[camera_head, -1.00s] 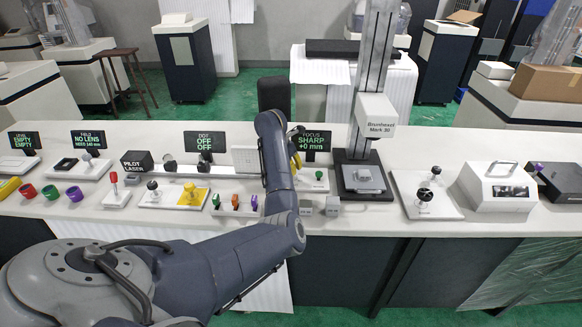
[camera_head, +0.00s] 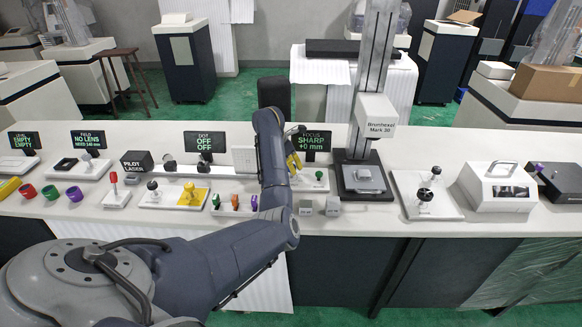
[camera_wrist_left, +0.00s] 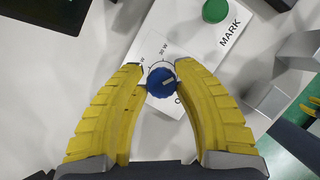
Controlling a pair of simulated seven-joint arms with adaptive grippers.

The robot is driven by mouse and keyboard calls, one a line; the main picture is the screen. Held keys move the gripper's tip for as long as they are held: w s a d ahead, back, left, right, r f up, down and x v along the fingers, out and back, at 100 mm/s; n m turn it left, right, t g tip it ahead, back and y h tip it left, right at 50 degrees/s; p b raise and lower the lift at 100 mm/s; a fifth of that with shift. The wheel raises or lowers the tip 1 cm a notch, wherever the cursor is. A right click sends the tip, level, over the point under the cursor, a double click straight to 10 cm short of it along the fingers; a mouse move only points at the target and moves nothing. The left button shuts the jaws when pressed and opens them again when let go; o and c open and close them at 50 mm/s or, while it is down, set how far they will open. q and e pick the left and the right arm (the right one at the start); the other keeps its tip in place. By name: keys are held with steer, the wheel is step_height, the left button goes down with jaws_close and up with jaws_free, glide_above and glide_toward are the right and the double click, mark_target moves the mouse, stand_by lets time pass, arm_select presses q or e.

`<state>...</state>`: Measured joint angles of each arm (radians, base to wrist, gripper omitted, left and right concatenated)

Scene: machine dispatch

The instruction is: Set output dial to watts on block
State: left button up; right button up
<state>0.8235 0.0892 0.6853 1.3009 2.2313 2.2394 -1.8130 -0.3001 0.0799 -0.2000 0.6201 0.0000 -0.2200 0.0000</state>
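My left gripper (camera_head: 293,160) is over the back middle of the bench, pointing down, beside a white panel (camera_head: 311,186). In the left wrist view a blue dial (camera_wrist_left: 160,78) with a pale pointer mark sits on this panel (camera_wrist_left: 196,45). The yellow fingers of the gripper (camera_wrist_left: 161,68) are open on either side of the dial, very close to it; I cannot tell whether they touch. "30 W" is printed beside the dial; other labels are partly covered. A green button (camera_wrist_left: 215,10) sits near "MARK". Two grey blocks (camera_head: 305,207) (camera_head: 333,206) stand near the front edge; their faces are unreadable.
A marking machine (camera_head: 368,176) stands right of the panel. A "SHARP +0 mm" display (camera_head: 311,142) is behind it. A white panel with a handwheel (camera_head: 428,203) is at right.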

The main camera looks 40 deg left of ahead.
arm_select(q)
steer(key=o, duration=0.5)
steer(key=shift+f, duration=0.15)
steer(key=shift+s, duration=0.1)
steer(key=v, duration=1.2)
stand_by(0.3)
